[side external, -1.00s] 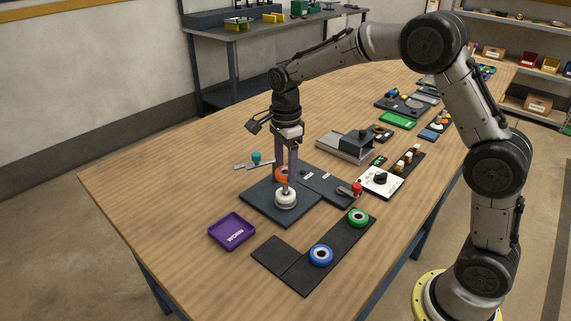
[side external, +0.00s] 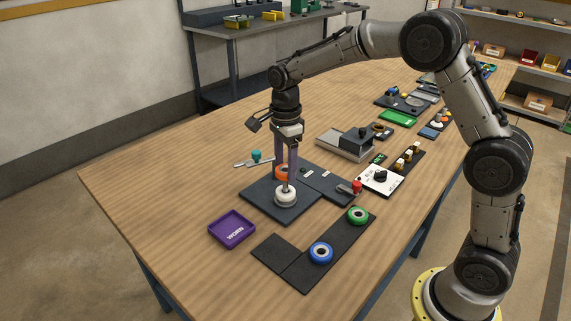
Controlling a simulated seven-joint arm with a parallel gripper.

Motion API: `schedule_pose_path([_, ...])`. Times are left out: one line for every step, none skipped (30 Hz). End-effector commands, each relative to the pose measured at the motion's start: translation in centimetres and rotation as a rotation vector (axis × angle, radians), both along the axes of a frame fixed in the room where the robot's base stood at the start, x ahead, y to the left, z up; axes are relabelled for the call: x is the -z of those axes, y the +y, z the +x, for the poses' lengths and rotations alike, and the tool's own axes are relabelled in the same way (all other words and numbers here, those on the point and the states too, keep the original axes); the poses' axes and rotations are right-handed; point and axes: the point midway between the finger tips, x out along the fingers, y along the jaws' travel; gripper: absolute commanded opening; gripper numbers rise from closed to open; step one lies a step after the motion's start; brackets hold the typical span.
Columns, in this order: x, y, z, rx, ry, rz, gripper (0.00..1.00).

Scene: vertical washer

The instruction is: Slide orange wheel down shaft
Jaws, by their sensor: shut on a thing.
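My gripper (side external: 285,172) points down over the dark square plate and is shut on the orange wheel (side external: 281,174). The wheel is held between the purple-grey fingers, which partly hide it. A short metal shaft (side external: 285,187) stands upright on the dark plate (side external: 259,205), rising from a round white piece (side external: 286,197) at its foot. The orange wheel is at the height of the shaft's upper part, above the white piece and apart from it. I cannot tell whether the wheel is around the shaft or just behind it.
A purple tray (side external: 232,230) lies left of the plate. A blue wheel (side external: 321,253) and a green wheel (side external: 357,215) lie on a dark strip in front. A red knob (side external: 357,187) and a white dial panel (side external: 381,181) are to the right. The left tabletop is mostly clear.

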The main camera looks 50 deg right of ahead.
Motion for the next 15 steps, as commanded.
schedule_pose_path([0.1, 0.0, 0.0, 0.0, 0.001, 0.0, 0.07])
schedule_pose_path([0.2, 0.0, 0.0, 0.0, 0.001, 0.0, 0.07])
schedule_pose_path([0.3, 0.0, 0.0, 0.0, 0.001, 0.0, 0.07])
schedule_pose_path([0.4, 0.0, 0.0, 0.0, 0.001, 0.0, 0.07])
schedule_pose_path([0.4, 0.0, 0.0, 0.0, 0.001, 0.0, 0.07])
schedule_pose_path([0.5, 0.0, 0.0, 0.0, 0.001, 0.0, 0.07])
schedule_pose_path([0.6, 0.0, 0.0, 0.0, 0.001, 0.0, 0.07])
schedule_pose_path([0.7, 0.0, 0.0, 0.0, 0.001, 0.0, 0.07])
schedule_pose_path([0.7, 0.0, 0.0, 0.0, 0.001, 0.0, 0.07])
schedule_pose_path([0.8, 0.0, 0.0, 0.0, 0.001, 0.0, 0.07])
schedule_pose_path([0.9, 0.0, 0.0, 0.0, 0.001, 0.0, 0.07])
schedule_pose_path([1.0, 0.0, 0.0, 0.0, 0.001, 0.0, 0.07])
schedule_pose_path([1.1, 0.0, 0.0, 0.0, 0.001, 0.0, 0.07])
schedule_pose_path([1.1, 0.0, 0.0, 0.0, 0.001, 0.0, 0.07])
schedule_pose_path([1.2, 0.0, 0.0, 0.0, 0.001, 0.0, 0.07])
